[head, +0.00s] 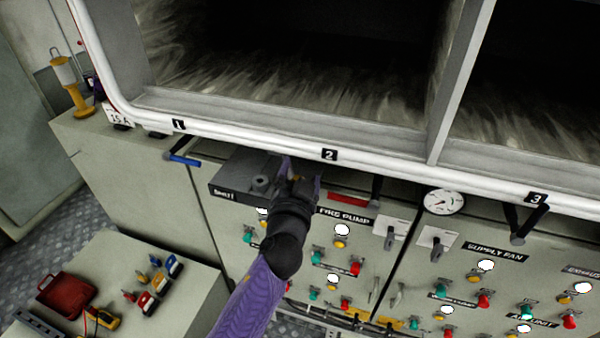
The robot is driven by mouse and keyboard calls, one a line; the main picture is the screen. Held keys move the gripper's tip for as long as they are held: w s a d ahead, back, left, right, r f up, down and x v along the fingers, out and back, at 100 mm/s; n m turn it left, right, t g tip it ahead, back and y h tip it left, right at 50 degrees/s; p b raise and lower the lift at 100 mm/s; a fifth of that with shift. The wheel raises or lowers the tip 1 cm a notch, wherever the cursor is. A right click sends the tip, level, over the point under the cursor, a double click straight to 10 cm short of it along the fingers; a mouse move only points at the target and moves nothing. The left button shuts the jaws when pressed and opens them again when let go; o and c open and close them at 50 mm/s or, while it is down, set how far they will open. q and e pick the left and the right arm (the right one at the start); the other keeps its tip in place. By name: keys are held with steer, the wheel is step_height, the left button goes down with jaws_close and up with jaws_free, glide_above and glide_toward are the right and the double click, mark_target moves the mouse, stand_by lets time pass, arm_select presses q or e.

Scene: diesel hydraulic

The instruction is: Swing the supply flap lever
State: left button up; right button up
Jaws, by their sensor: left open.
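No lever in view carries a readable supply flap name. Three levers hang below the white rail: a blue-handled lever (184,159) near number 1, a red-handled lever (348,201) near number 2, and a black lever (524,224) near number 3. My left gripper (301,172) is open, its purple fingers pointing up at the rail just left of number 2. It is left of the red handle and appears apart from it; the wrist hides part of the panel behind. My right gripper is not in view.
The white rail (250,140) runs below large dark windows. The control panel (400,260) has several coloured buttons, switches and a round gauge (444,202). At left are a yellow lamp (72,85) and a low bench (90,265) with a red box (66,296) and tools.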

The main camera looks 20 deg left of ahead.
arm_select(q)
steer(key=shift+c, duration=0.3)
jaws_close()
stand_by(1.2)
